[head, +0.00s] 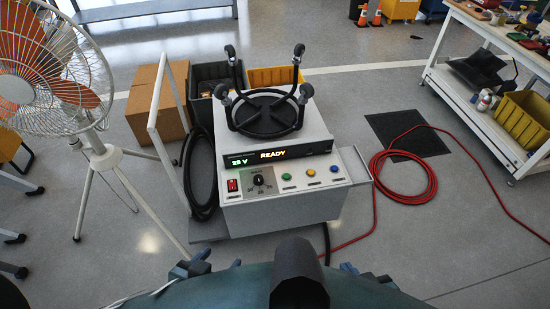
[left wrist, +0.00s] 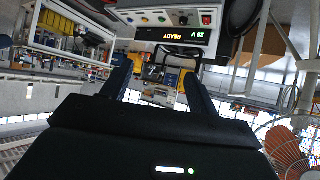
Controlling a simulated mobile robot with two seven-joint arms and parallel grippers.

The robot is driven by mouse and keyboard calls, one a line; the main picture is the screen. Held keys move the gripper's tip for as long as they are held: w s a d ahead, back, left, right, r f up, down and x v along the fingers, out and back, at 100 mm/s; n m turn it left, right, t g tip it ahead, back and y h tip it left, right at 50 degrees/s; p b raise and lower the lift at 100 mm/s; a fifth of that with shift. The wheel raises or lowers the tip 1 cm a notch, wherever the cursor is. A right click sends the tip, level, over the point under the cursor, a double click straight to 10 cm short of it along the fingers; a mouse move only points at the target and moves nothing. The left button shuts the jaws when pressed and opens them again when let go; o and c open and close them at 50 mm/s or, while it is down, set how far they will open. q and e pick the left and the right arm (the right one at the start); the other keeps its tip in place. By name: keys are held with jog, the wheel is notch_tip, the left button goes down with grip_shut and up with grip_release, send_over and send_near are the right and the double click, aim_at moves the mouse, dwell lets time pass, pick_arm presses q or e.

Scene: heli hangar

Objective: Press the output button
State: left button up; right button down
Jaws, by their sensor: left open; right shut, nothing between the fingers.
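A grey power unit (head: 285,209) stands ahead, its front panel facing me. Its display (head: 277,155) reads "28 V" and "READY". Below it are a lit red rocker switch (head: 232,185), a black knob (head: 258,180), and green (head: 286,176), yellow (head: 311,172) and blue (head: 334,168) buttons. Their labels are too small to read. My left gripper (head: 210,266) is low in the head view, apart from the panel. The left wrist view shows its two fingers (left wrist: 158,82) spread and empty, with the panel upside down beyond. My right gripper (head: 366,272) is partly hidden by my body, shut and empty.
A white fan (head: 50,75) stands at left, near a tilted white frame (head: 165,125). A red hose (head: 405,200) lies on the floor at right, near a white workbench (head: 480,105). Floor before the unit is mostly clear.

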pick_arm(q)
jog(key=shift+s, duration=0.1)
jog(key=shift+c, duration=0.3)
grip_shut()
dwell(0.4)
dwell(1.1)
